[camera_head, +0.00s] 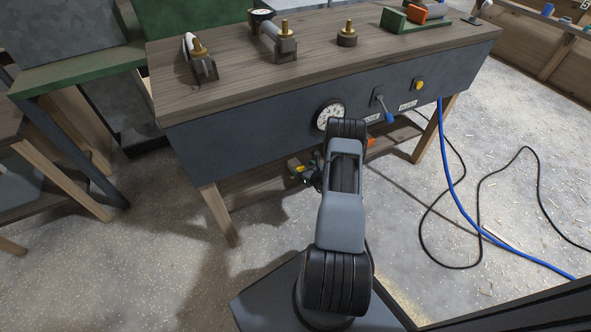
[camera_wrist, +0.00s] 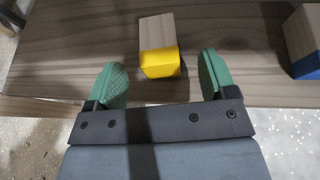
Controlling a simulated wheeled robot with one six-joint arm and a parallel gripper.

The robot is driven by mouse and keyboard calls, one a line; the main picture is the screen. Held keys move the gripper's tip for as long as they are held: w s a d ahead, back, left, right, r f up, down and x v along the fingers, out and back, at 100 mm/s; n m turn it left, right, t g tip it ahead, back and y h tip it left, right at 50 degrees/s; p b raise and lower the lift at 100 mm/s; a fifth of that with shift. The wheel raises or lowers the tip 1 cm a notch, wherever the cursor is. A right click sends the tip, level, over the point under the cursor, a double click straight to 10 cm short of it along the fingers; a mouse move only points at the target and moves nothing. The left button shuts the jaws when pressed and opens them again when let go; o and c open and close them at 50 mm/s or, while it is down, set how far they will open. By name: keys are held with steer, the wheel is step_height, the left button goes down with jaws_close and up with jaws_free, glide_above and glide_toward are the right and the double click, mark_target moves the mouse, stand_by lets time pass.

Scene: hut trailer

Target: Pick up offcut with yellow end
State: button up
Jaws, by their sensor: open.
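The offcut with the yellow end (camera_wrist: 157,32) is a pale wooden block lying on a brown plank surface in the wrist view. Its yellow end faces my gripper (camera_wrist: 163,84). My gripper is open, with one green fingertip on each side of the space in front of the yellow end. The block lies slightly ahead of the fingertips, roughly centred between them, with no visible contact. In the head view my arm reaches towards the low shelf under the workbench and hides most of the gripper; a small yellow patch shows there, too small to identify.
An offcut with a blue end (camera_wrist: 304,42) lies to the right in the wrist view. The workbench (camera_head: 250,75) overhangs the low shelf (camera_head: 262,187), with a gauge (camera_head: 330,114) and a blue-handled lever (camera_head: 384,108) on its front. A blue hose (camera_head: 456,190) and black cable cross the floor.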

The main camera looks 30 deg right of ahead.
mark_target(297, 165)
steer(key=b+x, duration=0.1)
steer(key=x, duration=0.1)
steer(key=b+x, duration=0.1)
steer(key=x, duration=0.2)
steer(key=shift+a+f+b, duration=0.2)
steer(key=shift+b, duration=0.15)
steer(key=shift+w, duration=0.35)
steer(key=shift+c, duration=0.2)
steer(key=c, duration=1)
steer(key=shift+o, duration=0.2)
